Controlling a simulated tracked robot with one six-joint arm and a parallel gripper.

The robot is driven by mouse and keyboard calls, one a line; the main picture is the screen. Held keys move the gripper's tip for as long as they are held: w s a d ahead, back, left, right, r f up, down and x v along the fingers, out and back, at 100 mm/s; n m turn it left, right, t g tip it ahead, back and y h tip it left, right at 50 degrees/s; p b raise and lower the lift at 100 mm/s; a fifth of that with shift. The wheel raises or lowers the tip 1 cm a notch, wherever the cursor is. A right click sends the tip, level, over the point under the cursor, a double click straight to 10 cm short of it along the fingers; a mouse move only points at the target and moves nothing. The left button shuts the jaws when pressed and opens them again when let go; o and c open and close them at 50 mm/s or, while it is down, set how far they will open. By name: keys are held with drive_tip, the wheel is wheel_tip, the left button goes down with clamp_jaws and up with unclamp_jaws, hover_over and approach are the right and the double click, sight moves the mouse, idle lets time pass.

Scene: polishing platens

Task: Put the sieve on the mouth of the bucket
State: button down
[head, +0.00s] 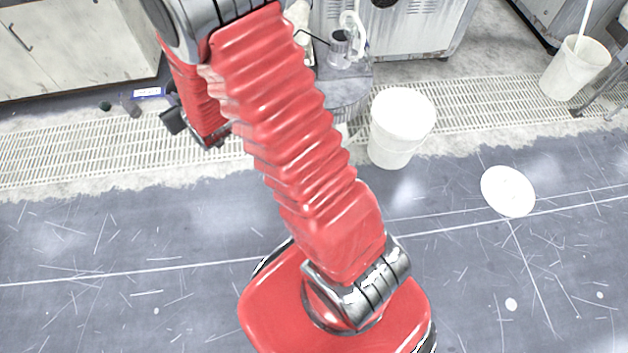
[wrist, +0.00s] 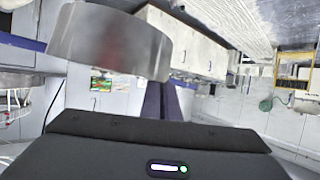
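The sieve (wrist: 110,42) shows in the wrist view as a wide grey metal ring, left of centre. My gripper (wrist: 162,90) has its two dark fingers close together at the ring's lower right edge and appears shut on its rim. In the head view my red arm crosses the middle, and neither the sieve nor the fingertips can be made out there. A white bucket (head: 392,147) stands upright on the floor right of my arm, its round mouth facing up. The sieve is apart from it.
A white round disc (head: 508,191) lies on the floor to the right. Another white bucket (head: 570,72) with a stick in it stands at the far right. Cabinets (head: 75,45) line the back left.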

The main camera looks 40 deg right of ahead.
drive_tip(key=s+d+f, duration=0.3)
drive_tip(key=d+f, duration=1.6)
drive_tip(key=f, duration=0.2)
drive_tip(key=s+d+f, duration=0.3)
drive_tip(key=s+f, duration=0.6)
drive_tip(key=f, duration=0.1)
drive_tip(key=s+d+f, duration=0.3)
drive_tip(key=s+f, duration=0.6)
drive_tip(key=f, duration=0.2)
drive_tip(key=shift+f+n+h, duration=0.15)
drive_tip(key=shift+n+h, duration=0.15)
drive_tip(key=shift+h, duration=0.1)
drive_tip(key=shift+f, duration=0.1)
drive_tip(key=shift+f, duration=2.85)
